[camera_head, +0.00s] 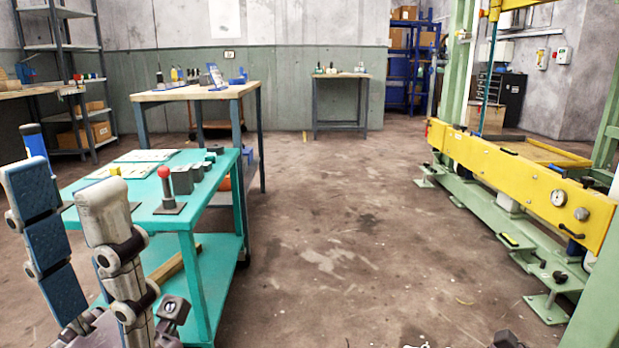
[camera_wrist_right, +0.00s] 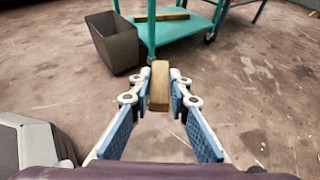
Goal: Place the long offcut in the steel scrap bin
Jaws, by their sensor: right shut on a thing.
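My right gripper (camera_wrist_right: 159,88) is shut on a tan wooden offcut (camera_wrist_right: 159,80) in the right wrist view. The offcut stands up between the blue finger pads, seen foreshortened, so I cannot tell its full length. A grey, open-topped scrap bin (camera_wrist_right: 118,48) stands on the floor beyond the gripper, to the left of the offcut and apart from it. The bin does not show in the head view. My left gripper (camera_head: 64,190) is open and empty in the head view, in front of the teal cart.
The teal cart (camera_head: 216,262) holds blocks and a red-knobbed part on top. Another long wooden piece (camera_wrist_right: 160,15) lies on its lower shelf. A yellow and green press (camera_head: 520,170) stands at right. The floor between is clear.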

